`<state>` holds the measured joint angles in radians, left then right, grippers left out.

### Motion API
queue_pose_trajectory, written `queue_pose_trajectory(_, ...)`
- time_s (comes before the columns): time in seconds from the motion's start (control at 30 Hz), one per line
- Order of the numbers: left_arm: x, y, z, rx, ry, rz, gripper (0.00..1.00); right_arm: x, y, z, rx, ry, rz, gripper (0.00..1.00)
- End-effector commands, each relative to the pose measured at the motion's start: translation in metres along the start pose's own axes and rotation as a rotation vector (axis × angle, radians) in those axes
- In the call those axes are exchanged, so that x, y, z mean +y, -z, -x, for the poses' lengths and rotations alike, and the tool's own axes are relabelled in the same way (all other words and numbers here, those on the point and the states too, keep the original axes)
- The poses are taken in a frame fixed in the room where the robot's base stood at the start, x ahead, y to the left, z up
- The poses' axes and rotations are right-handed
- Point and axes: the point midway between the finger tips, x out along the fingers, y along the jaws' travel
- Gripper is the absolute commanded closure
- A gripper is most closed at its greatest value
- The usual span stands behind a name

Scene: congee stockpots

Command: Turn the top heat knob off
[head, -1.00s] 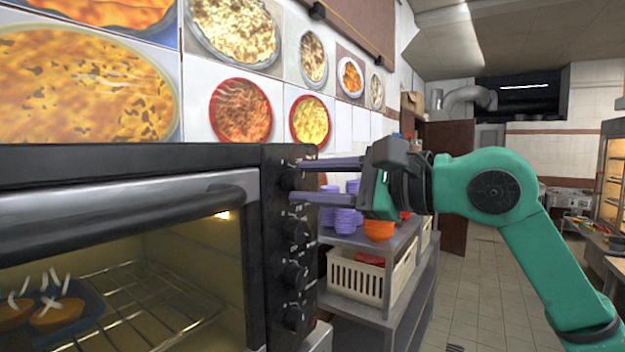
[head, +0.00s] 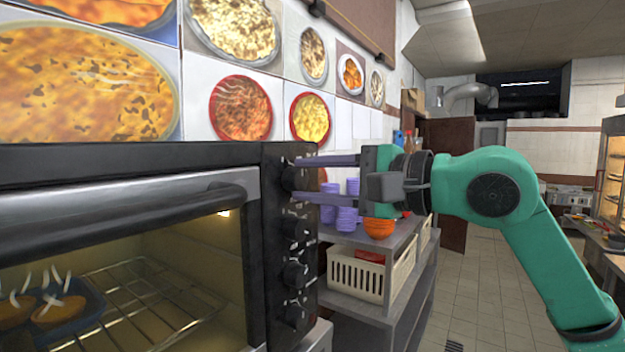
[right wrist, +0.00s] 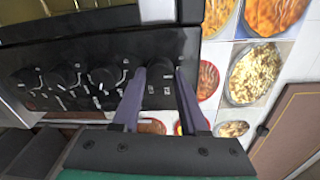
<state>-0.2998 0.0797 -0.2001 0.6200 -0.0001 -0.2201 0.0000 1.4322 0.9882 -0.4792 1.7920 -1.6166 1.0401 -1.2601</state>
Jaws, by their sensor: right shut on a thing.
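The black oven (head: 130,158) fills the left of the head view, with a column of black knobs on its right-hand front strip. The top heat knob (head: 290,178) is the highest one. My right gripper (head: 293,178) reaches in from the right with its purple fingers above and below this knob, shut on it. In the right wrist view, the top knob (right wrist: 160,76) sits between the two fingertips (right wrist: 160,72), partly hidden by them. The knob's exact pointer setting is hard to make out. My left gripper is not in view.
Lower knobs (head: 296,274) continue down the panel below my fingers. A food tray (head: 62,308) shows behind the oven glass. Tiled floor lies beyond.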

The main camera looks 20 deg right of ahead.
Motion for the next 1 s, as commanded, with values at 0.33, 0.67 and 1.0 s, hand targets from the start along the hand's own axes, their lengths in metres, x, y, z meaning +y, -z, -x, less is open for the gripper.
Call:
queue_pose_trajectory(0.33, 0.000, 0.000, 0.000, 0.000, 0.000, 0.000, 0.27, 0.000, 0.000, 0.000, 0.001, -0.001, 0.000, 0.27)
queue_pose_trajectory(0.67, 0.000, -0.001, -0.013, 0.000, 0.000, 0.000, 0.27, 0.004, 0.002, 0.021, 0.004, 0.003, 0.001, 0.27)
queue_pose_trajectory(1.0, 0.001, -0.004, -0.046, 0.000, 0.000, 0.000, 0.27, 0.004, 0.001, 0.118, 0.004, 0.002, 0.001, 0.27)
